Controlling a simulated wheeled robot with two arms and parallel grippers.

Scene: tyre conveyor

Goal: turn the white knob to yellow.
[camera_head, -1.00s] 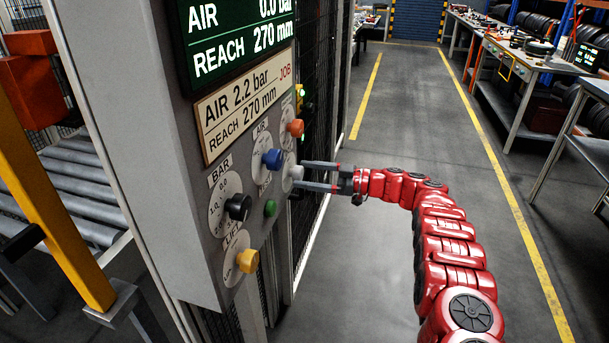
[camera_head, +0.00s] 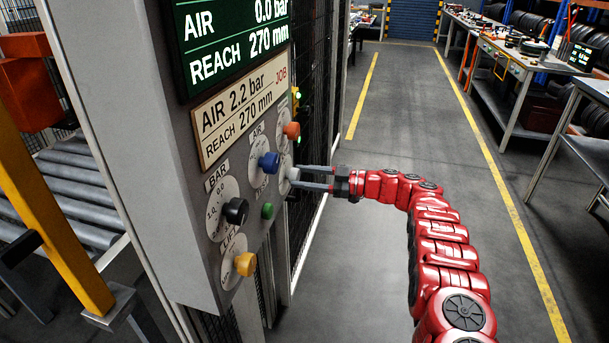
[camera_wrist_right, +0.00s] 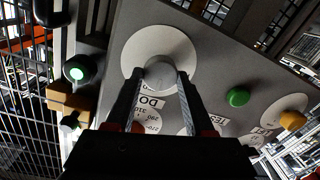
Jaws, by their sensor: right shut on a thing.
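The white knob (camera_head: 293,174) sits on the right side of the grey control panel, on a pale round dial. My right gripper (camera_head: 300,179) reaches it from the right with its two fingers around it. In the right wrist view the knob (camera_wrist_right: 160,75) shows between the fingertips (camera_wrist_right: 160,84), in front of a white dial plate (camera_wrist_right: 148,45). The right gripper is shut on the knob. The dial's marks, including any yellow one, are hidden or too small to read. My left gripper is not in view.
Close by on the panel are a blue knob (camera_head: 268,163), an orange knob (camera_head: 291,130), a black knob (camera_head: 236,211), a yellow knob (camera_head: 245,263) and a green button (camera_head: 267,211). A job plate (camera_head: 243,106) hangs above. Floor to the right is clear.

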